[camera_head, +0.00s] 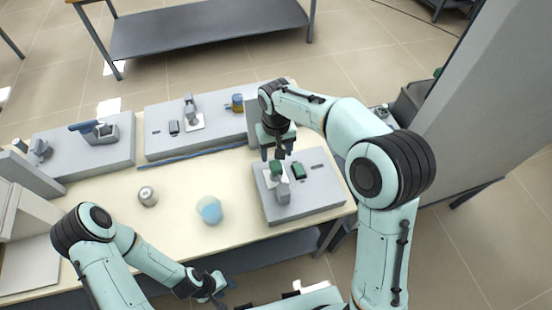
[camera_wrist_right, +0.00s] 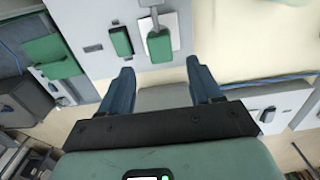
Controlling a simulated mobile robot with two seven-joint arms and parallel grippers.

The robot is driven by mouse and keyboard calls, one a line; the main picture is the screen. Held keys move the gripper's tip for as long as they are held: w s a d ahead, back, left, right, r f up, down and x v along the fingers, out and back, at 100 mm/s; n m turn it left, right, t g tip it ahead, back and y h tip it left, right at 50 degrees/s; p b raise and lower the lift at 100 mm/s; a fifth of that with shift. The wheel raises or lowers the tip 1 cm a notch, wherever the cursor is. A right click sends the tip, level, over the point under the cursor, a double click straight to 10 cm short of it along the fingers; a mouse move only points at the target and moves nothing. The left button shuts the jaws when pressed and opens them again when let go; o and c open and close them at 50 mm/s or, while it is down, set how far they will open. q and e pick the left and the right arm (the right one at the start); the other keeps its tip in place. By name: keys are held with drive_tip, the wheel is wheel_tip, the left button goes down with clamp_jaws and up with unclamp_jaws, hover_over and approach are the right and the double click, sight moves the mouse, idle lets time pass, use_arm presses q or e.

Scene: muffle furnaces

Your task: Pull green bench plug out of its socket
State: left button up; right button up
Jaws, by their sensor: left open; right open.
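The green bench plug looks to be the small green block (camera_head: 298,170) set in a dark frame on the right grey panel (camera_head: 325,190); it also shows in the right wrist view (camera_wrist_right: 121,40). Beside it, a lever with a green handle (camera_wrist_right: 159,45) stands on a white plate. My right gripper (camera_head: 278,150) is over the far side of this panel, pointing down. In the wrist view its two fingers (camera_wrist_right: 163,90) are apart with nothing between them, and both green pieces lie beyond the fingertips. My left gripper (camera_head: 214,286) is open and empty by the table's front edge.
A blue and white round object (camera_head: 209,210) and a small grey jar (camera_head: 148,196) stand on the cream table (camera_head: 175,220). Two more grey panels (camera_head: 160,144) with fittings lie at the back and left. A tall grey cabinet side (camera_head: 490,90) rises at right.

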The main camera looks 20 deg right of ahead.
sight(276, 165)
wheel_tip(276, 165, up, 6)
idle(0.7)
